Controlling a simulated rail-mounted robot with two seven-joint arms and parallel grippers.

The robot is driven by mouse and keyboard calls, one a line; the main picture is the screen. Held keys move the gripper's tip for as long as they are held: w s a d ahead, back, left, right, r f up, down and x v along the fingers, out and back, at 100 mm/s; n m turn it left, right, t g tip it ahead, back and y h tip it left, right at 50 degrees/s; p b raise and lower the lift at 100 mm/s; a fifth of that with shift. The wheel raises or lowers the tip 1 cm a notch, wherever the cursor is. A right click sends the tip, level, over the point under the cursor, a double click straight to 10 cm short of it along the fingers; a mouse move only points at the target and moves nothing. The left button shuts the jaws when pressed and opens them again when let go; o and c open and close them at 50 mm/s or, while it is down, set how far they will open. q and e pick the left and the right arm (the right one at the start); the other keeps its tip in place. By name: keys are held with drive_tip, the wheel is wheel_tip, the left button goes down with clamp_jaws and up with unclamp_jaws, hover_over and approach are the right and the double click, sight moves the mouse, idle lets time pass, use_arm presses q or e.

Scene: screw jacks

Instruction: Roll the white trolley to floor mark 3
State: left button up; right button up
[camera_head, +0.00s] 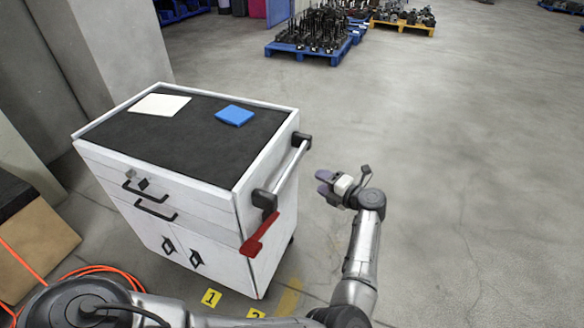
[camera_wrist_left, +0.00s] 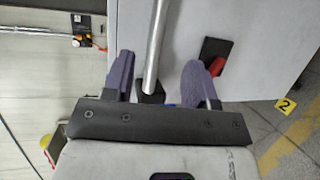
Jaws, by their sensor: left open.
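The white trolley (camera_head: 215,205) stands at left in the head view, with a dark top, drawers and doors. Its metal push handle (camera_head: 291,167) runs along its right side between two black brackets. A red lever (camera_head: 258,234) sticks out below the handle. My left gripper (camera_head: 323,182) is open and empty, a little to the right of the handle and apart from it. In the left wrist view the handle bar (camera_wrist_left: 157,40) shows between the purple fingers, beyond them. Yellow floor marks 1 (camera_head: 211,297) and 2 (camera_head: 256,314) lie at the trolley's front foot. I see no mark 3.
A white sheet (camera_head: 160,104) and a blue pad (camera_head: 234,115) lie on the trolley top. An orange cable (camera_head: 95,270) and a brown box (camera_head: 35,245) are at left. A blue pallet (camera_head: 318,45) with dark parts stands behind. The floor at right is clear.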

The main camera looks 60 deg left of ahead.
sight(292, 167)
use_arm(q)
drive_tip(key=b+x, duration=0.3)
drive_tip(key=x, duration=1)
drive_tip(key=shift+a+f, duration=0.1)
drive_tip(key=shift+a, duration=0.05)
drive_tip(key=shift+s+a, duration=0.1)
clamp_jaws()
